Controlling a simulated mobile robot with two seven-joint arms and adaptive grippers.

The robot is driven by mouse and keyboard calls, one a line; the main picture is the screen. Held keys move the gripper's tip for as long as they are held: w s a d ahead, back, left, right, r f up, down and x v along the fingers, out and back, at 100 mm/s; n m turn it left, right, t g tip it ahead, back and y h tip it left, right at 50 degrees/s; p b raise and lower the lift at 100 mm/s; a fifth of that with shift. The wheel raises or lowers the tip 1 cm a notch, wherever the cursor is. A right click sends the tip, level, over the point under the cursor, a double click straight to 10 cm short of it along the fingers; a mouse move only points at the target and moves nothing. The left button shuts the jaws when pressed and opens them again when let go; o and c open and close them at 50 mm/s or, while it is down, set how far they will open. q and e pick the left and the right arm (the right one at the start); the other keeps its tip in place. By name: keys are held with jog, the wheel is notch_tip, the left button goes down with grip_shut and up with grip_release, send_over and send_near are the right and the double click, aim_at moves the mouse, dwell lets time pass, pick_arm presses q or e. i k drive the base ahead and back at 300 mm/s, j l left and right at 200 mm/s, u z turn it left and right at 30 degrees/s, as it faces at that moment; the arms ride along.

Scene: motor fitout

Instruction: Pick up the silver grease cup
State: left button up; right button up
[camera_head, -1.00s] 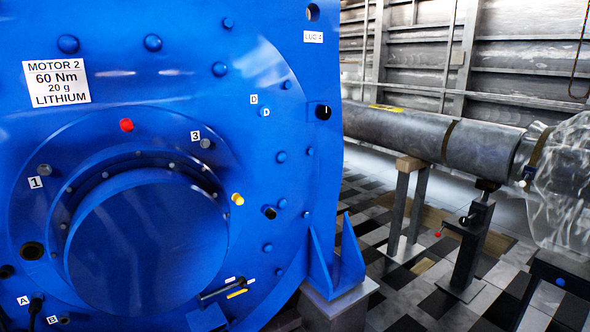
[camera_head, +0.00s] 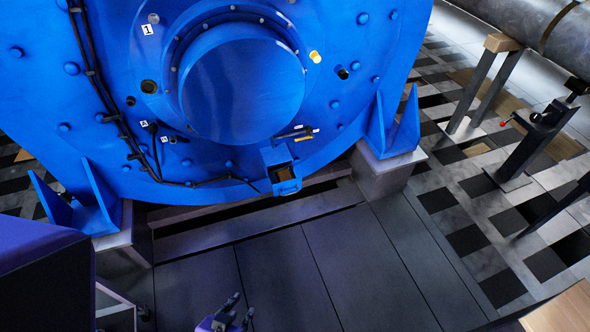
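The big blue motor (camera_head: 110,60) fills the upper left and middle. A small grey, silvery cap (camera_head: 153,18) sits on its face beside the label "1"; I cannot tell whether it is the grease cup. A yellow cap (camera_head: 315,57) and a black cap (camera_head: 342,73) stick out right of the round hub (camera_head: 245,90). My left gripper (camera_head: 241,308) shows at the bottom edge, low in front of the motor. Its dark fingers are spread apart with nothing between them. It is well away from the motor face. My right gripper is not in view.
A small blue open box (camera_head: 281,176) is under the hub. A dark cable (camera_head: 100,80) runs down the motor. A purple-topped block (camera_head: 40,250) stands at lower left. A wooden top (camera_head: 565,312) shows at lower right. Metal stands hold a pipe (camera_head: 570,35) at right. Grey floor ahead is clear.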

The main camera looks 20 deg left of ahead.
aim_at(282, 175)
jog(key=i+l+u, duration=0.35)
jog(key=i+l, duration=0.3)
jog(key=i+l+u, duration=0.35)
jog(key=i+l, duration=0.45)
jog(key=l, duration=0.1)
